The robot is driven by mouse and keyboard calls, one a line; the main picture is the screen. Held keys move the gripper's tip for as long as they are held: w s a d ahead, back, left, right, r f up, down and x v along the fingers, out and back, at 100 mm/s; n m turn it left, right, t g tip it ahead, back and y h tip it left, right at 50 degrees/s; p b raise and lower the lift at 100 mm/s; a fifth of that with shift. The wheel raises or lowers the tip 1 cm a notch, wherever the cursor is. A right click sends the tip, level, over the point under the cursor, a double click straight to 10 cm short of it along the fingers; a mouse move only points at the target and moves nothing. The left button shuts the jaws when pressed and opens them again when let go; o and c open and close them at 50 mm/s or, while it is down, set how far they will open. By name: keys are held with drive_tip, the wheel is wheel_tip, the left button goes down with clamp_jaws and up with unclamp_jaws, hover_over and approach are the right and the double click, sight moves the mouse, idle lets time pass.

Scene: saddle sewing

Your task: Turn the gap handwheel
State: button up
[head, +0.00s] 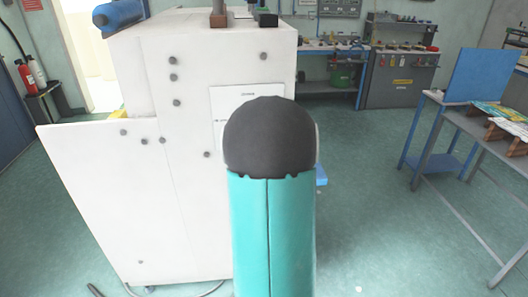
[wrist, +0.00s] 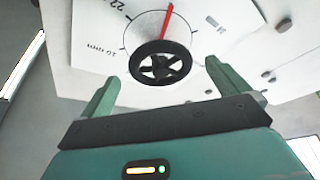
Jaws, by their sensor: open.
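The gap handwheel (wrist: 160,63), a black ring with crossed spokes, shows in the wrist view on a white panel (wrist: 92,18). A red pointer (wrist: 168,20) rises above it on a printed dial; "22" and "10 mm" are legible at its left. My gripper (wrist: 163,72) is open, its two green fingers to the left and right of the wheel in the picture. The wheel shows beyond the jaw base, and nothing is gripped. I cannot tell whether either finger touches it. In the head view my arm hides the handwheel and the gripper.
The large white machine (head: 135,75) stands ahead and left, with dark bolts on its faces. Red extinguishers (head: 27,76) stand far left. Green floor is open right of my arm.

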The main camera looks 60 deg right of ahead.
drive_tip(key=v, duration=0.9)
drive_tip(key=shift+s+a, duration=0.1)
drive_tip(key=w+a+r+m+g+y, duration=0.1)
drive_tip(key=w+a+m+g+y, duration=0.15)
drive_tip(key=w+a, duration=0.45)
drive_tip(key=w+a+r+m+g+y, duration=0.1)
drive_tip(key=w+a+g+y, duration=0.2)
drive_tip(key=a, duration=0.7)
drive_tip(key=s+a+g+y, duration=0.2)
drive_tip(key=s+a, duration=0.4)
drive_tip(key=a, duration=0.6)
drive_tip(key=s+a+g+y, duration=0.3)
drive_tip(key=s+a+g, duration=0.2)
drive_tip(key=a, duration=0.7)
drive_tip(key=shift+s+a+f+y, duration=0.2)
drive_tip(key=shift+s+a+y, duration=0.2)
drive_tip(key=shift+s, duration=0.6)
